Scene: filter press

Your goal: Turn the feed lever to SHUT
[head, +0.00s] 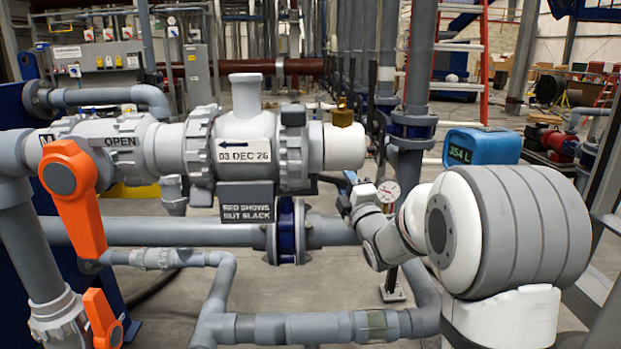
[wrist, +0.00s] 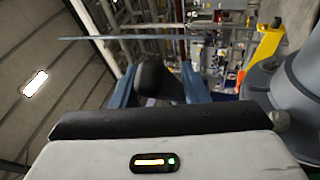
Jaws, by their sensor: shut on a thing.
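A large orange lever (head: 75,195) hangs down, slightly slanted, from the grey pipework at the left in the head view. The word OPEN (head: 119,140) is printed on the pipe fitting beside its top. A smaller orange lever (head: 102,318) sits below it. I cannot tell from any label which is the feed lever. My gripper (head: 347,192) is right of the big valve body, well apart from both levers. In the wrist view its blue fingers (wrist: 157,86) are shut on a dark rounded thing (wrist: 154,78). What that thing is, I cannot tell.
The grey valve body (head: 247,135) carries a tag (head: 243,151) with a left arrow and a dark plate (head: 246,206). A brass padlock (head: 342,113) and pressure gauge (head: 388,192) are near my gripper. A blue readout (head: 480,147) stands behind my arm. A thin strip (wrist: 150,37) crosses the wrist view.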

